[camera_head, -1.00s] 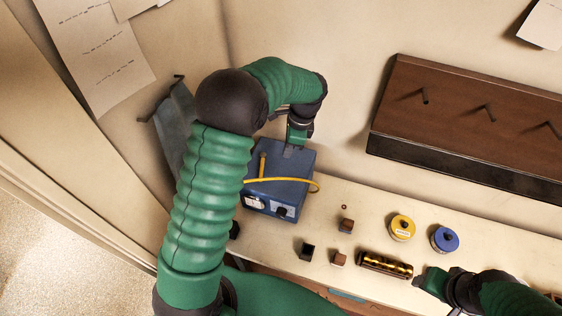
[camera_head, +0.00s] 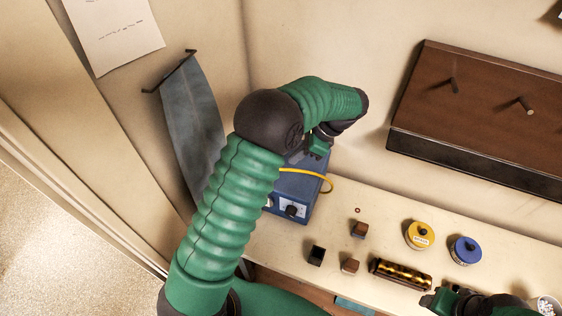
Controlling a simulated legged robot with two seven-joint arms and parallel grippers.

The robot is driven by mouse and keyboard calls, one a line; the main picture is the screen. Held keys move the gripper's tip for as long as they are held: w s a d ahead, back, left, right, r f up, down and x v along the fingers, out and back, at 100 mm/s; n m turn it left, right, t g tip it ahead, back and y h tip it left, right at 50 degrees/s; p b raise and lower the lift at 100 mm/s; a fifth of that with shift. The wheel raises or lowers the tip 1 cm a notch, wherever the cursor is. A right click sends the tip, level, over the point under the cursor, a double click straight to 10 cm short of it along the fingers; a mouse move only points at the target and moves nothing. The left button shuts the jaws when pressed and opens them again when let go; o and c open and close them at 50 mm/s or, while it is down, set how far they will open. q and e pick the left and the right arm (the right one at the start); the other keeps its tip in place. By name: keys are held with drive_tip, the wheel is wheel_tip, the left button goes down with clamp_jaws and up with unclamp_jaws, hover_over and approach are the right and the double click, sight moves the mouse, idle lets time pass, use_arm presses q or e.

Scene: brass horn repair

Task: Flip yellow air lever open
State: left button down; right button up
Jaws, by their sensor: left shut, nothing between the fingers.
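The blue box (camera_head: 305,190) stands on the bench at the wall, partly behind my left arm. A thin yellow curved hose or bar (camera_head: 315,176) arches over its top. A short upright yellow piece, probably the air lever, is hidden behind my arm now. My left gripper (camera_head: 318,150) is shut and empty, above the back of the blue box; whether it touches the box I cannot tell. My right gripper (camera_head: 437,299) is low at the front of the bench, right of the brass roll; its jaws are too unclear to judge.
On the bench (camera_head: 500,250) are small dark and brown blocks (camera_head: 359,230), a brass roll in a dark holder (camera_head: 400,274), a yellow tin (camera_head: 420,235) and a blue tin (camera_head: 465,250). A wooden peg board (camera_head: 480,100) and a grey cloth (camera_head: 192,115) hang on the walls.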

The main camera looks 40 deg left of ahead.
use_arm(q)
drive_tip(key=a+f+p, duration=0.1)
drive_tip(key=a+f, duration=0.1)
drive_tip(key=s+a+f, duration=0.1)
drive_tip(key=a+f, duration=0.1)
drive_tip(key=shift+s+a+f+p, duration=0.15)
drive_tip(key=shift+a+f+p, duration=0.1)
drive_tip(key=shift+a+p, duration=0.1)
drive_tip(key=shift+s+a+f, duration=0.1)
drive_tip(key=shift+s+f, duration=0.05)
drive_tip(key=shift+s, duration=0.15)
drive_tip(key=shift+d, duration=0.3)
drive_tip(key=shift+s+a+f, duration=0.1)
drive_tip(key=shift+s+a, duration=0.25)
drive_tip(key=shift+a, duration=0.2)
drive_tip(key=shift+s, duration=0.15)
use_arm(e)
drive_tip(key=shift+w+r, duration=0.2)
drive_tip(key=shift+r, duration=0.9)
use_arm(q)
drive_tip(key=shift+f, duration=0.1)
